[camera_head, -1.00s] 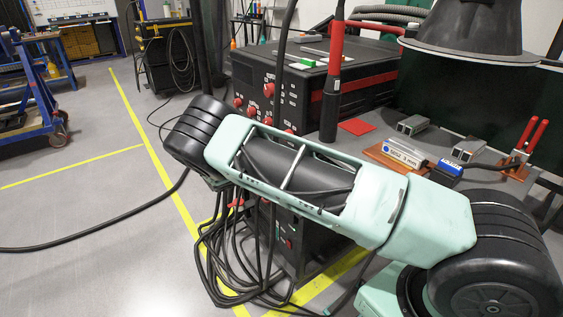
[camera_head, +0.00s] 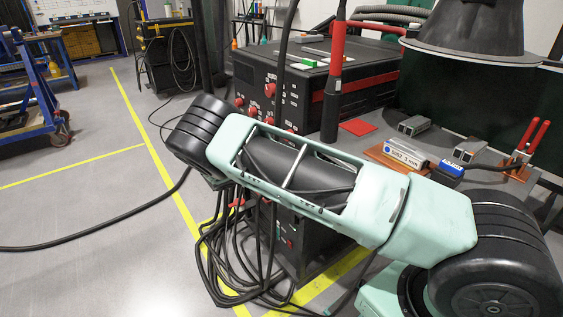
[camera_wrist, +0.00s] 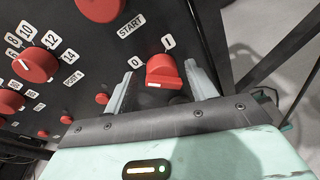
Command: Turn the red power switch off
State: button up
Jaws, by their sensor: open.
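The red power switch (camera_wrist: 164,72) is a red knob on a dark panel in the wrist view, with a "0" label to its upper left and a "1" label to its upper right. My gripper (camera_wrist: 161,84) is open, with one grey finger on each side of the red switch. I cannot tell whether either finger touches it. In the head view my own arm covers the gripper, and I cannot make out this switch there.
Other red knobs (camera_wrist: 36,66) and a red button by "START" (camera_wrist: 101,8) sit on the same panel. In the head view, the black machine (camera_head: 315,85) stands behind my arm. Black cables (camera_head: 235,265) lie in coils on the floor below. The floor at left is mostly open.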

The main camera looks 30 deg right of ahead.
jog(key=a+r+b, duration=0.1)
jog(key=a+r, duration=0.2)
jog(key=a, duration=1.4)
jog(key=shift+s, duration=0.3)
jog(key=shift+r, duration=0.1)
jog(key=s+a+r+m+y+p, duration=0.2)
jog(key=s+r, duration=0.6)
jog(key=s, duration=0.5)
jog(key=s+a+r+m+y+p, duration=0.2)
jog(key=s+a+r+y+p, duration=0.3)
jog(key=s, duration=0.8)
jog(key=s+a+r+m+y+p, duration=0.3)
jog(key=s+a+r+y+p, duration=0.1)
jog(key=s+r+y, duration=0.5)
jog(key=s+r, duration=0.2)
jog(key=s, duration=0.2)
jog(key=shift+a+g+y, duration=0.3)
jog(key=shift+a, duration=0.05)
